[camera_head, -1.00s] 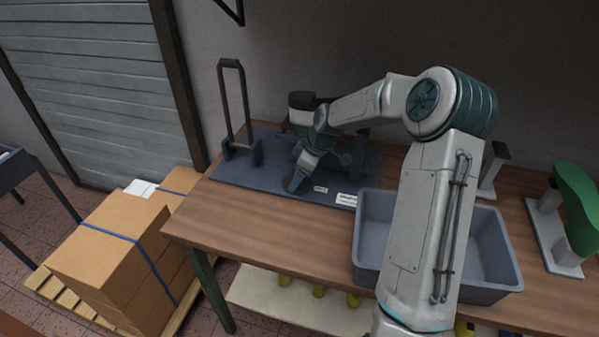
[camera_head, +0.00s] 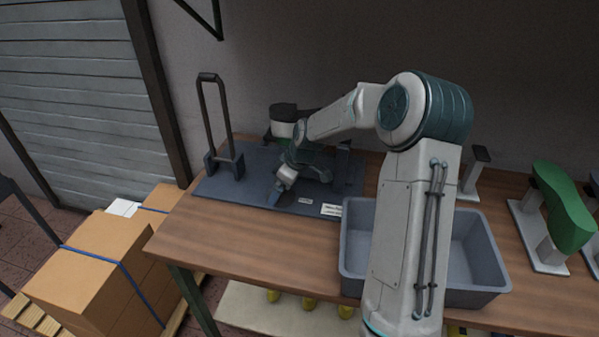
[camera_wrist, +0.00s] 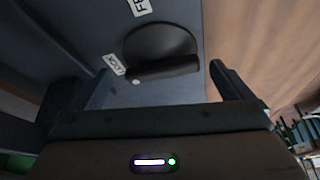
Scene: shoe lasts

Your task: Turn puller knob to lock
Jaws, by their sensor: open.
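The puller stands on a dark blue base plate (camera_head: 232,188) at the back left of the workbench, with a tall black lever handle (camera_head: 226,120) at its left. In the wrist view, the puller knob (camera_wrist: 160,50) is a round black disc with a raised bar across it and a small white dot at the bar's left end. A LOCK label (camera_wrist: 115,64) sits just left of the knob, and another label (camera_wrist: 140,6), partly cut off, is above it. My gripper (camera_wrist: 158,80) is open, its fingers apart on either side of the knob's bar. In the head view my arm hides the knob.
A grey bin (camera_head: 352,270) stands on the workbench (camera_head: 240,240) right of the puller, close to my arm. A green shoe last (camera_head: 563,205) on a stand is at the right. Cardboard boxes (camera_head: 85,265) stand left of the bench.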

